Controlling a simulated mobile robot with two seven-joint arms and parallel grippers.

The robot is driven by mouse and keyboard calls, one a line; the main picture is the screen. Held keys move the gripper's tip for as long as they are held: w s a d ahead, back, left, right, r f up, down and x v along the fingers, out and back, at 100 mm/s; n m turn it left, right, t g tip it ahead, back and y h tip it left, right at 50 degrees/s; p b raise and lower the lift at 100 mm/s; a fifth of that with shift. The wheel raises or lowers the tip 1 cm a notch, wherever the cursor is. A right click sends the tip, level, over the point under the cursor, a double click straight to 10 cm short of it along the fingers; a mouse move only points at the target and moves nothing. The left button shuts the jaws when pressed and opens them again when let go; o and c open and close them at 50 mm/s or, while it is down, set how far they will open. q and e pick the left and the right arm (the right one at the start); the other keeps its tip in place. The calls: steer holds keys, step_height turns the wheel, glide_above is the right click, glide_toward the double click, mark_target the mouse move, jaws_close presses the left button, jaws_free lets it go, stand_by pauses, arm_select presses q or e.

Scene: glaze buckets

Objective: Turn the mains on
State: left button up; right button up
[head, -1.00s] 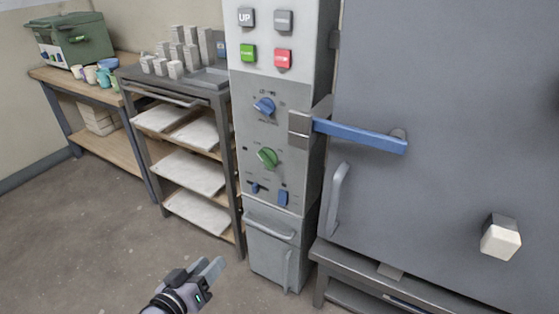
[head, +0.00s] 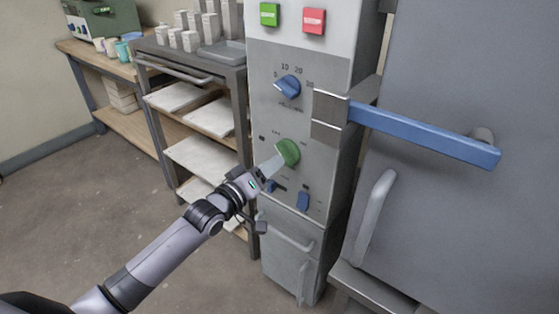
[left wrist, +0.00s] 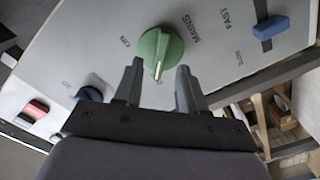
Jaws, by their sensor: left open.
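The round green mains knob (head: 288,152) is on the grey control panel of the kiln. In the left wrist view the green knob (left wrist: 161,46) has a raised grip bar, with lettering reading MAINS beside it. My left gripper (head: 273,165) is in front of the panel, close to the knob. In the left wrist view its open fingers (left wrist: 157,85) point at the knob, one to each side of its lower edge, with nothing between them. Whether the fingers touch the knob cannot be told. My right gripper is not in view.
A blue dial (head: 287,86) sits above the knob, and a blue switch (head: 303,201) below. Green (head: 269,14) and red (head: 313,20) buttons are higher up. A blue door handle (head: 425,134) juts out at the right. A rack with shelves (head: 193,161) stands at the left.

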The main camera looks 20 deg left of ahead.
mark_target(286, 154)
arm_select(q)
steer(key=shift+b+x, duration=0.3)
steer(key=shift+x, duration=1.65)
jaws_close()
